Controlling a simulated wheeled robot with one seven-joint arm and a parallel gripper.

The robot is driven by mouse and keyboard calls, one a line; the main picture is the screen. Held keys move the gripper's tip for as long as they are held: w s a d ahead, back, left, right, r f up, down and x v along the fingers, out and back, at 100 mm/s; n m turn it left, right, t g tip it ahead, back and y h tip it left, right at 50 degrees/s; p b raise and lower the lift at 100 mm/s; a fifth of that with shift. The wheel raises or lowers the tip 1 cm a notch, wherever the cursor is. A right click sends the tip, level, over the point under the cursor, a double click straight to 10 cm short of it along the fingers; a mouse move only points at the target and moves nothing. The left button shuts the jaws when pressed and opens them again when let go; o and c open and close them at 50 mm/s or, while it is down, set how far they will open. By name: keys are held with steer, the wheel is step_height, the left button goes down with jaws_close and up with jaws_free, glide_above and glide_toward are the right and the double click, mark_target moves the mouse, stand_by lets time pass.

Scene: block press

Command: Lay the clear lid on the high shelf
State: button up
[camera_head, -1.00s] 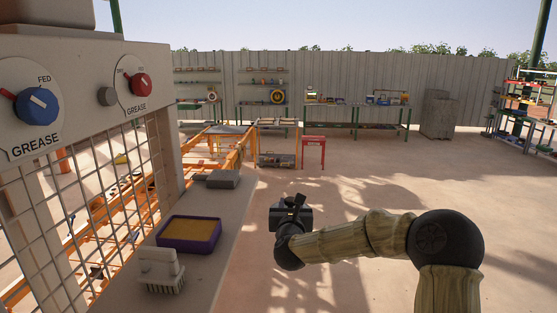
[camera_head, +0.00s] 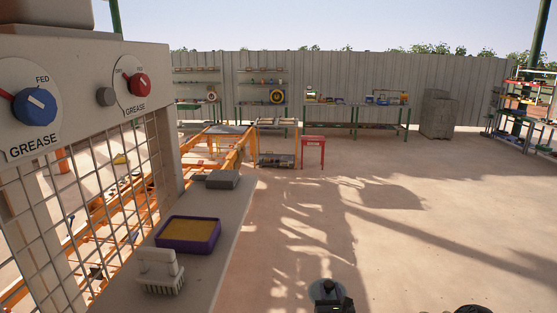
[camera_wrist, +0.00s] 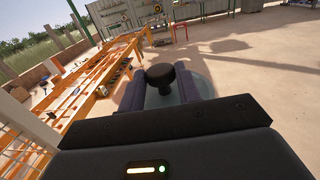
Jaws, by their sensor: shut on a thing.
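My gripper (camera_head: 330,294) is at the bottom edge of the head view, low and right of the ledge. In the wrist view its fingers (camera_wrist: 162,88) are shut on the black knob (camera_wrist: 160,74) of the clear lid (camera_wrist: 203,86). The lid is a see-through, greenish disc, partly hidden behind the fingers. In the head view a pale rim of the lid (camera_head: 314,291) shows beside the gripper. I cannot tell which surface is the high shelf. Wall shelves (camera_head: 262,82) stand far off along the fence.
A grey ledge (camera_head: 215,235) on the left bears a purple tray (camera_head: 189,234) with yellow filling, a white brush (camera_head: 160,271) and a grey block (camera_head: 222,179). A panel with grease knobs (camera_head: 35,106) and wire mesh rises behind it. Open floor lies to the right.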

steer(key=s+f, duration=0.9)
steer(key=s, duration=0.5)
step_height(320, 180, down, 16)
steer(key=b, duration=1.6)
steer(key=shift+w+a+b, duration=0.2)
steer(key=shift+a+b, duration=0.1)
steer(key=shift+a, duration=0.15)
steer(key=shift+f, duration=0.1)
steer(key=s+f, duration=0.4)
steer(key=f, duration=0.1)
steer(key=shift+s+f, duration=0.2)
steer(key=shift+f, duration=0.05)
steer(key=shift+d, duration=0.1)
